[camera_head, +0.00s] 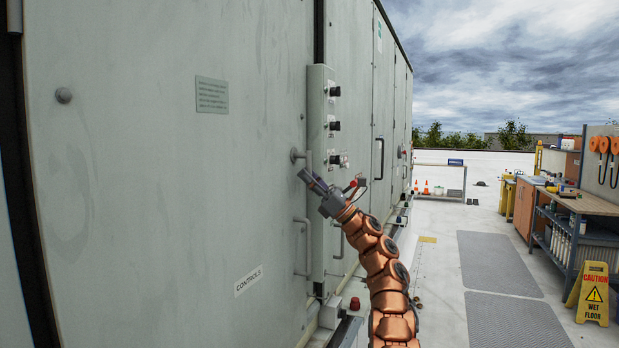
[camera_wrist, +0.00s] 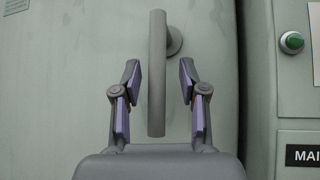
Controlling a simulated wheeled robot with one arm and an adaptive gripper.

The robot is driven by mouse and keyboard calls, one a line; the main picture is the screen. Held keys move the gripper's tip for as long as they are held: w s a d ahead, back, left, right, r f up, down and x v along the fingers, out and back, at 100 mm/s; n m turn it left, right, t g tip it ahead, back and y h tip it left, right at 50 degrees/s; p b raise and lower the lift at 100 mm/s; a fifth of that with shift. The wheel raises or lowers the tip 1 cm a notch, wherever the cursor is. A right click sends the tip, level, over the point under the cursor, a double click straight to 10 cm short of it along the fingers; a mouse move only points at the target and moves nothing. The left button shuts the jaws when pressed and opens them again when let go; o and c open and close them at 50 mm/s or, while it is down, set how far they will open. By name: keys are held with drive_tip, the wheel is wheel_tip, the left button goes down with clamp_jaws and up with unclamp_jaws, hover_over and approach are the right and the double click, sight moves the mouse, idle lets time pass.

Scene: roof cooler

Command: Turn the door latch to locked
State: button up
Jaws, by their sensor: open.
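The door latch (camera_wrist: 157,75) is a grey bar handle on a round hub at its upper right; in the wrist view it hangs vertically against the grey door (camera_wrist: 60,75). My gripper (camera_wrist: 157,85) is open, one finger on each side of the bar, with a visible gap on both sides. I cannot tell how deep the bar sits between the fingers. In the head view the latch (camera_head: 298,155) shows just above my gripper (camera_head: 305,176) on the door marked CONTROLS (camera_head: 248,281); the lower part of the latch is hard to make out there.
A fixed pull handle (camera_head: 304,247) stands below my gripper. A control strip (camera_head: 319,150) with several black knobs runs right of the door edge; a green button (camera_wrist: 291,42) shows there. A workbench (camera_head: 580,203) and wet floor sign (camera_head: 594,293) stand far right.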

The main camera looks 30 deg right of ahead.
drive_tip(key=v, duration=1.2)
idle(0.3)
idle(0.4)
